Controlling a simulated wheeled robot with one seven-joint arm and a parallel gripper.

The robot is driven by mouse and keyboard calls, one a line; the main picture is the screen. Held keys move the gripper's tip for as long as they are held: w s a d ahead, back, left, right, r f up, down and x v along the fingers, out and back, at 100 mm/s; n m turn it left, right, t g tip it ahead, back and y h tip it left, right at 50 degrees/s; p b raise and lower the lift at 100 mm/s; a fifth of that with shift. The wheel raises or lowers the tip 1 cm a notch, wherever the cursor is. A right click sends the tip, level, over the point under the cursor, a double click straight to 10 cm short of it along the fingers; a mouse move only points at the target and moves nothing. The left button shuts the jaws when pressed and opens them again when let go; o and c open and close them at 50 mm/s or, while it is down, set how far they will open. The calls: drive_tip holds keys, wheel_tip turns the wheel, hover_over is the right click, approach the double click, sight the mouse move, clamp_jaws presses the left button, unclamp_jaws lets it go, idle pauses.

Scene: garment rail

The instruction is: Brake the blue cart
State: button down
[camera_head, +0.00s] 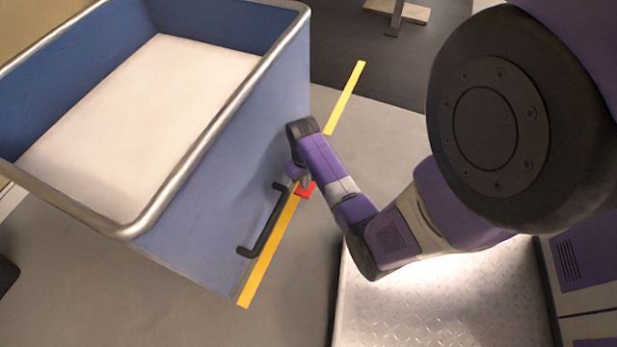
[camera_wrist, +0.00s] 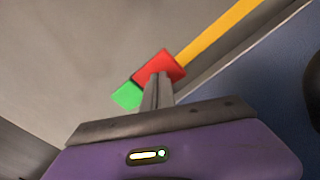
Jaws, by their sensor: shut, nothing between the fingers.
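The blue cart (camera_head: 225,150) fills the left of the head view, an open bin with a metal rim and a pale inside floor. Low at its near side is a red pedal (camera_head: 306,190), partly hidden by my gripper (camera_head: 304,181). The wrist view shows the red pedal (camera_wrist: 163,66) with a green piece (camera_wrist: 127,96) beside it, and the cart's blue wall (camera_wrist: 275,85) to the right. My gripper (camera_wrist: 157,84) is shut and empty. Its fingertips overlap the red pedal in the wrist view; I cannot tell whether they touch it.
A black handle (camera_head: 263,225) sticks out from the cart's side, left of my gripper. A yellow floor line (camera_head: 346,97) runs along and partly beneath that side. A dark mat (camera_head: 340,70) lies at the back. Grey floor is clear in front of the cart.

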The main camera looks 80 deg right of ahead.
drive_tip(key=shift+f+b, duration=0.7)
drive_tip(key=shift+f, duration=0.65)
idle(0.6)
wheel_tip(320, 180, up, 7)
drive_tip(key=p, duration=0.8)
idle(0.3)
drive_tip(key=shift+s, duration=0.15)
idle(0.5)
